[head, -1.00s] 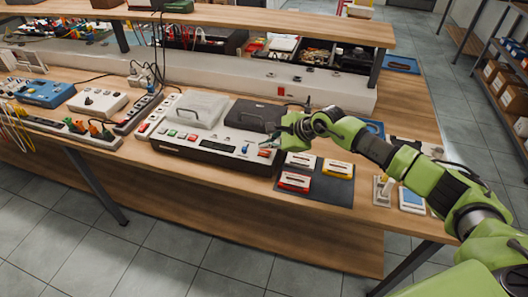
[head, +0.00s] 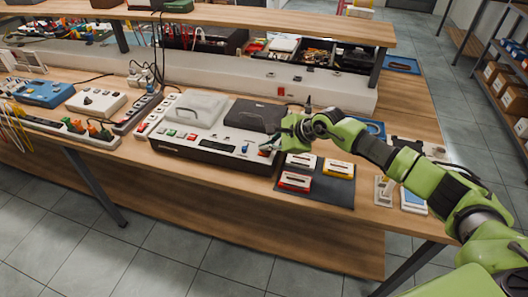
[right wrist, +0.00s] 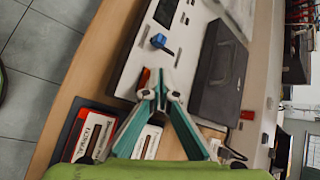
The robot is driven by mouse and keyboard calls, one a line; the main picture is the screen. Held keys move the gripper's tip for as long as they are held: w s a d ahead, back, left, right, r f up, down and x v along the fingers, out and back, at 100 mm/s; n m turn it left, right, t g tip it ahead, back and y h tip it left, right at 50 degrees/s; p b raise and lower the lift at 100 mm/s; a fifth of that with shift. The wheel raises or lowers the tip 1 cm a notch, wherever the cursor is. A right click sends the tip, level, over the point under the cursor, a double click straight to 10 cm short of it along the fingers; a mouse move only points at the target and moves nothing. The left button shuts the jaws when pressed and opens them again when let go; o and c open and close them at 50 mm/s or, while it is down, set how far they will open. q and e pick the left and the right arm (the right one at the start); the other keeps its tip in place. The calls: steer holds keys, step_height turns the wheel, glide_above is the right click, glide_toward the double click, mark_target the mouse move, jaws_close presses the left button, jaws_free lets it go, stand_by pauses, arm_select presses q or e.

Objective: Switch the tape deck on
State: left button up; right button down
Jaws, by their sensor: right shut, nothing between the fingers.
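The tape deck (head: 200,148) is a long white and black unit on the bench, with a light grey lid (head: 196,108) on its left and a dark lid (head: 255,115) on its right. Green and red keys sit on its left part and a blue knob (head: 244,147) on its right part. The blue knob also shows in the right wrist view (right wrist: 160,41). My right gripper (head: 267,148) is shut and empty at the deck's right end. In the right wrist view its fingertips (right wrist: 163,76) are beside a small red-orange switch (right wrist: 143,78); I cannot tell whether they touch.
A dark mat (head: 316,190) right of the deck holds several cassettes, including a red one (head: 295,181) and a yellow one (head: 339,169). A power strip (head: 137,113) lies to the left. A raised shelf (head: 250,34) runs behind. The front bench edge is mostly clear.

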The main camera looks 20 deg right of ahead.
mark_target(266, 153)
steer(key=shift+f+b, duration=0.4)
steer(key=shift+b, duration=0.05)
stand_by(0.3)
steer(key=shift+r+p, duration=0.45)
steer(key=shift+r, duration=0.45)
step_height(266, 153, up, 6)
steer(key=p, duration=0.3)
